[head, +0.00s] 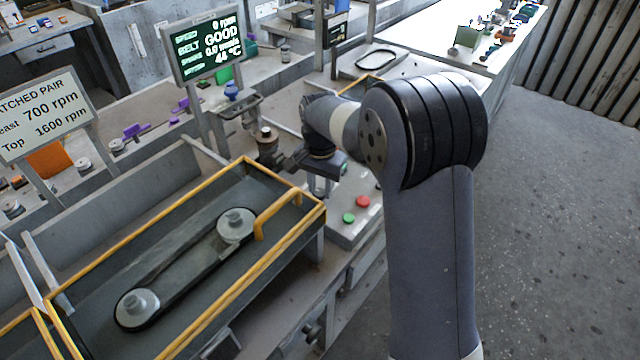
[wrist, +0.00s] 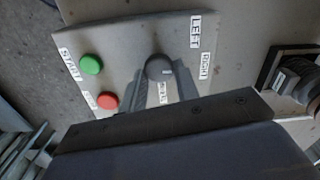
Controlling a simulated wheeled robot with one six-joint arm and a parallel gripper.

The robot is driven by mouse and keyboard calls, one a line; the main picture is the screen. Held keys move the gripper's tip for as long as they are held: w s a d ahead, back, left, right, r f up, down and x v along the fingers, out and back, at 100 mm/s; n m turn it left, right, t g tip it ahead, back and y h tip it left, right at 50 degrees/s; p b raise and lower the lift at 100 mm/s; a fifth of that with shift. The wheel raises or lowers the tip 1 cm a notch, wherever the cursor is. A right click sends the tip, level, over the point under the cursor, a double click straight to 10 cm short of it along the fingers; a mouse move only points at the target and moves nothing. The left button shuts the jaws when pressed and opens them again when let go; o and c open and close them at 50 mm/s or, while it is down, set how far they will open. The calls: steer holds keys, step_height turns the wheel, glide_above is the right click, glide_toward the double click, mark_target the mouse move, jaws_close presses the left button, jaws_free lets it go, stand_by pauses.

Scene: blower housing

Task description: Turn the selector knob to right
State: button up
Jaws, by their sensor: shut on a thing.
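The selector knob (wrist: 159,67) is a dark round knob on a grey control panel (wrist: 130,40) in the wrist view. My gripper (wrist: 161,76) has one finger on each side of it and is shut on it. A small pale mark shows on the knob's right side, but I cannot tell its exact setting. In the head view my gripper (head: 320,186) is down at the panel (head: 352,222), and the knob is hidden there.
A green button (wrist: 91,64) and a red button (wrist: 107,101) sit left of the knob. A yellow-railed belt guard (head: 262,255) stands left of the panel. A display (head: 205,45) reads GOOD and 0 rpm. Open floor lies at the right.

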mark_target(321, 191)
steer(key=shift+m, duration=1)
steer(key=o, duration=1)
step_height(321, 191, up, 11)
steer(key=shift+f+b, duration=0.1)
steer(key=shift+b, duration=0.2)
